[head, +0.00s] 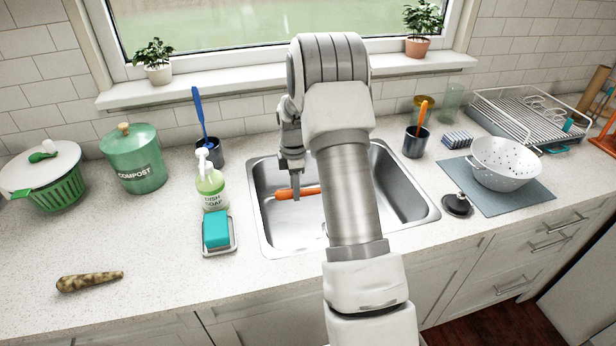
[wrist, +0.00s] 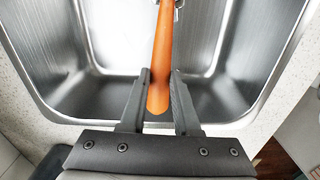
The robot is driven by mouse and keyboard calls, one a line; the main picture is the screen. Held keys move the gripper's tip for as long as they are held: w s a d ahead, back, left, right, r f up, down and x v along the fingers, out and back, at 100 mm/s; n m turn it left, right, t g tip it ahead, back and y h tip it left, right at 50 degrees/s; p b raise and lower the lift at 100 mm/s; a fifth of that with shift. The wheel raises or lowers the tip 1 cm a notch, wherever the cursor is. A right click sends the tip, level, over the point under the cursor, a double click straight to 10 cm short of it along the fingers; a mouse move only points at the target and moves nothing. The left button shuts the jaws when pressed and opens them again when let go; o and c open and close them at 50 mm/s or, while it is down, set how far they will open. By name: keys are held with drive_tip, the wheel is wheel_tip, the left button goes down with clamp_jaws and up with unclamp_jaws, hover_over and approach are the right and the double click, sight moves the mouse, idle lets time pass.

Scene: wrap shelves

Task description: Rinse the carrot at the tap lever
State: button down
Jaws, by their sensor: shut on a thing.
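An orange carrot (head: 307,190) is held over the left part of the steel sink (head: 258,215). My gripper (head: 296,193) is shut on it. In the wrist view the carrot (wrist: 163,50) lies lengthwise between the two fingers of my gripper (wrist: 161,76), its thick rounded end towards the palm. Its surface there looks smooth and clean orange. A small metal piece (wrist: 179,7) shows at the top edge of the wrist view beside the carrot; I cannot tell if it is the tap. The tap lever is not visible in the head view, where my arm covers the middle of the sink.
A mottled brown root (head: 90,281) lies on the left counter. Dish soap (head: 211,186) and a teal sponge (head: 216,231) stand close to the sink's left rim. A sink plug (head: 457,205) and a white colander (head: 503,163) are on the right. The front left counter is mostly clear.

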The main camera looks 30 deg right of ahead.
drive_tip(key=s+a+r+p, duration=0.1)
drive_tip(key=s+a+r, duration=0.1)
drive_tip(key=a+r, duration=0.1)
drive_tip(key=shift+s+a+r, duration=0.3)
drive_tip(key=shift+a+r, duration=0.1)
drive_tip(key=shift+a, duration=0.05)
idle(0.7)
drive_tip(key=s+a+m, duration=0.2)
drive_tip(key=a+m, duration=0.2)
drive_tip(key=s+a+m, duration=0.2)
drive_tip(key=a+m, duration=0.2)
drive_tip(key=s+a+m, duration=0.2)
drive_tip(key=a+m, duration=0.2)
drive_tip(key=shift+s+a+f+m, duration=0.2)
drive_tip(key=shift+s+f+m, duration=0.15)
drive_tip(key=shift+s+m, duration=0.05)
drive_tip(key=shift+s+a+m, duration=0.5)
drive_tip(key=shift+a+m, duration=0.05)
drive_tip(key=shift+m, duration=0.25)
